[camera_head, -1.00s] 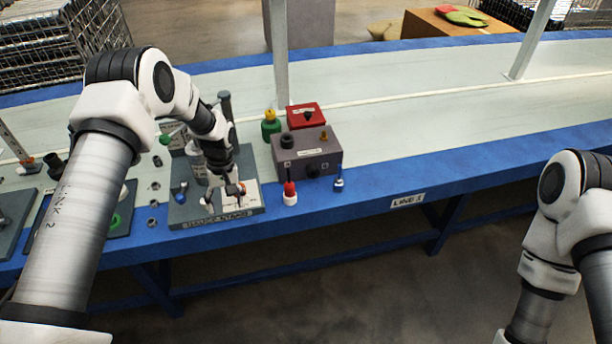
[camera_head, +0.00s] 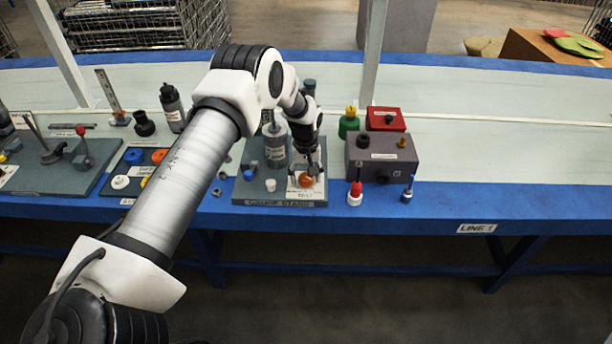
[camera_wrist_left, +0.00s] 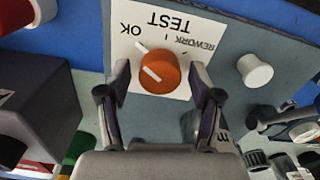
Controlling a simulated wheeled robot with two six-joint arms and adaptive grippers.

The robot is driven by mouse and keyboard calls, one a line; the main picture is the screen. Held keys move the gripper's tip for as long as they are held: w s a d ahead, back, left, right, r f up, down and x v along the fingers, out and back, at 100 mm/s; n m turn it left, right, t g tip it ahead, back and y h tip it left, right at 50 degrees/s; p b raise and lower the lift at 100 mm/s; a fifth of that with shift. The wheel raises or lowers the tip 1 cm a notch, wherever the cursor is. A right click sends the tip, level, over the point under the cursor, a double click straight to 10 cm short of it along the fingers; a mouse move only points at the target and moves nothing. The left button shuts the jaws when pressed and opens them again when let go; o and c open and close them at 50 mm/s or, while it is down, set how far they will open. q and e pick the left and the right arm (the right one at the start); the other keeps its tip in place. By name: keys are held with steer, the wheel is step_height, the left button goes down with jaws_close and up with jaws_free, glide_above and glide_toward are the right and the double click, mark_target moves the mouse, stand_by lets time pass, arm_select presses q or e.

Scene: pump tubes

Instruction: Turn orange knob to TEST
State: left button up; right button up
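The orange knob (camera_wrist_left: 160,72) sits on a white card (camera_wrist_left: 168,32) marked OK, TEST and REWORK, upside down in the wrist view. A white line on the knob slants toward the card's OK side in that view. In the head view the knob (camera_head: 305,181) is at the front right of the grey stand (camera_head: 253,194). My left gripper (camera_wrist_left: 160,76) is open, with one finger on each side of the knob and a visible gap at both sides. It points down at the knob in the head view (camera_head: 306,174). My right gripper is out of view.
Right of the stand are a grey box (camera_head: 381,160), a red box (camera_head: 386,118), a green bottle (camera_head: 348,124), a red-topped piece (camera_head: 355,193) and a blue piece (camera_head: 408,188). A white peg (camera_wrist_left: 254,70) stands near the knob. The belt farther right is clear.

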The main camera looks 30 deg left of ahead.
arm_select(q)
steer(key=c, duration=0.8)
steer(key=shift+m, duration=0.5)
steer(key=m+b, duration=0.1)
steer(key=m, duration=0.3)
steer(key=shift+m, duration=0.3)
steer(key=m+b, duration=0.1)
steer(key=m, duration=0.4)
steer(key=shift+m, duration=0.3)
steer(key=o, duration=1.1)
steer(key=shift+o, duration=0.2)
